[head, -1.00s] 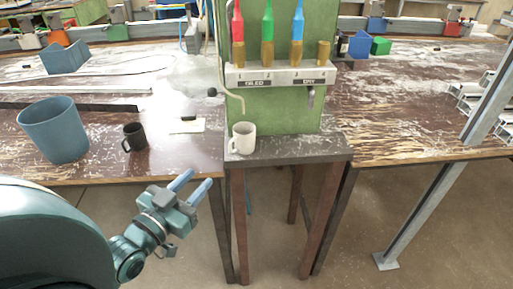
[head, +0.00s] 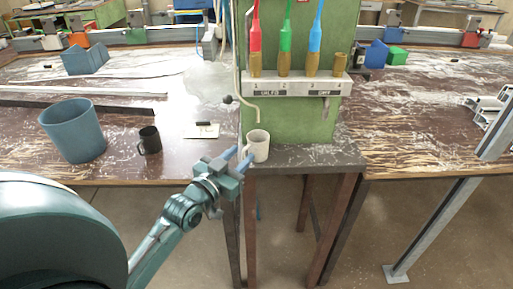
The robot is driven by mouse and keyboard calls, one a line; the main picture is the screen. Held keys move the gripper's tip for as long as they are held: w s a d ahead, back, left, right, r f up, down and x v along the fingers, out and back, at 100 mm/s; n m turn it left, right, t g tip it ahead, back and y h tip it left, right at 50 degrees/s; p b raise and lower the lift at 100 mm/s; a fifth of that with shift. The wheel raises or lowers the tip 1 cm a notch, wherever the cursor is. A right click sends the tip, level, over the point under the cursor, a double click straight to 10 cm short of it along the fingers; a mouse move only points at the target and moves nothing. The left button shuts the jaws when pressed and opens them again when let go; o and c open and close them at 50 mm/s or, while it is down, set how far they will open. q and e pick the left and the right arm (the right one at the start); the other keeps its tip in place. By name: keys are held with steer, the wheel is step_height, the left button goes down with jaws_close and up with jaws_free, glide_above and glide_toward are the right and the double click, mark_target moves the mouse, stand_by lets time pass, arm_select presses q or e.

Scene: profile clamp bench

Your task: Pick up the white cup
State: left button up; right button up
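The white cup (head: 260,143) stands upright at the front left of the small dark stand (head: 310,158), below the green panel. Its handle side faces left, toward my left gripper. My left gripper (head: 238,158) is at the stand's front left corner, just left of the cup. Its two blue fingers are apart, with the tips close to the cup's handle side. I cannot tell whether they touch the cup. The cup is not clearly between them. My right gripper is out of view.
A black mug (head: 150,141) and a large blue bin (head: 74,130) stand on the left bench. The green panel (head: 305,118) rises behind the cup, with a hooked pipe (head: 246,106) just above it. A grey post (head: 440,215) stands at right.

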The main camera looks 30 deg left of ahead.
arm_select(q)
steer(key=shift+w, duration=0.5)
jaws_close()
